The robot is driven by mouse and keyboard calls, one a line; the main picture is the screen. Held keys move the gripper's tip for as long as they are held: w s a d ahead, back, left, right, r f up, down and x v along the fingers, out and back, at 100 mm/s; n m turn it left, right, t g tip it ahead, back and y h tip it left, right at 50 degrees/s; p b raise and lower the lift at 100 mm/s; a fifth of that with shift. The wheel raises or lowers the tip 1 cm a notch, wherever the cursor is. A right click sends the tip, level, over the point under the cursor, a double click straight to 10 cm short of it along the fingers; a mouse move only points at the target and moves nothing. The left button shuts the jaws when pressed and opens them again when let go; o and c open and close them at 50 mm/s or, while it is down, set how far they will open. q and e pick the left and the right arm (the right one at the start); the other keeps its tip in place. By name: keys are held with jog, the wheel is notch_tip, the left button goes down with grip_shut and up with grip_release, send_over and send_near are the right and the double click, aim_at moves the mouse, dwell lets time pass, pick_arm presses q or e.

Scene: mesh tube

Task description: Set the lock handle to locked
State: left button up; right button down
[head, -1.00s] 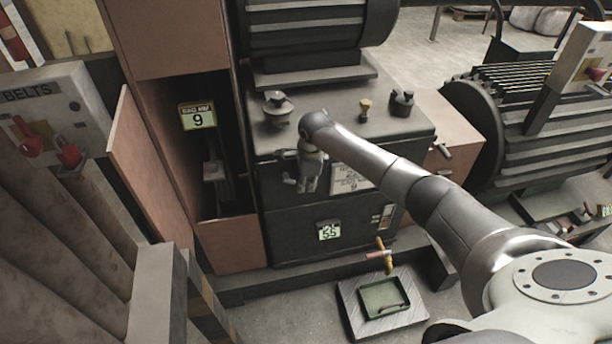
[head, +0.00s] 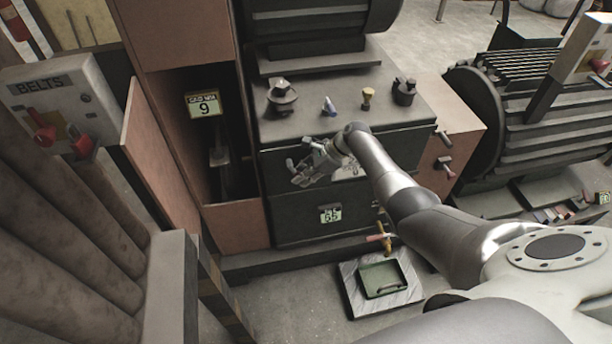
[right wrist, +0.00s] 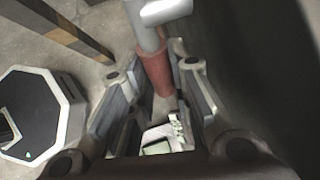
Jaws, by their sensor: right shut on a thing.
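In the right wrist view a handle with a grey metal shaft and a red grip (right wrist: 158,74) stands between the two fingers of my right gripper (right wrist: 150,68), which is shut on it. In the head view my right gripper (head: 306,174) is at the upper front of the dark machine cabinet (head: 285,215). There the gripper hides most of the handle, and I cannot read its locked or unlocked position. My left gripper is not in view.
An open narrow compartment with a yellow tag (head: 203,104) is left of the cabinet. A green tray (head: 383,280) lies on a floor plate below. A red-knobbed BELTS box (head: 62,95) stands at far left. Knobs sit on the cabinet top.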

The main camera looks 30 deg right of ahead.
jog(key=y+b, duration=0.1)
jog(key=a+f+y+b, duration=0.1)
jog(key=b, duration=0.1)
jog(key=t+y+b, duration=0.1)
jog(key=b, duration=0.1)
jog(key=shift+w+a+f+y, duration=0.25)
jog(key=shift+a+y, duration=0.05)
jog(key=shift+w+a+r+m+t+y+b, duration=0.15)
jog(key=shift+a+m+t+y+b, duration=0.2)
jog(key=shift+y+b, duration=0.55)
jog(key=c, duration=1.6)
grip_release()
jog(key=shift+d+r, duration=0.1)
jog(key=shift+d, duration=0.1)
jog(key=v, duration=1.1)
jog(key=shift+s+d+r, duration=0.15)
jog(key=shift+s+r, duration=0.05)
jog(key=shift+s, duration=0.1)
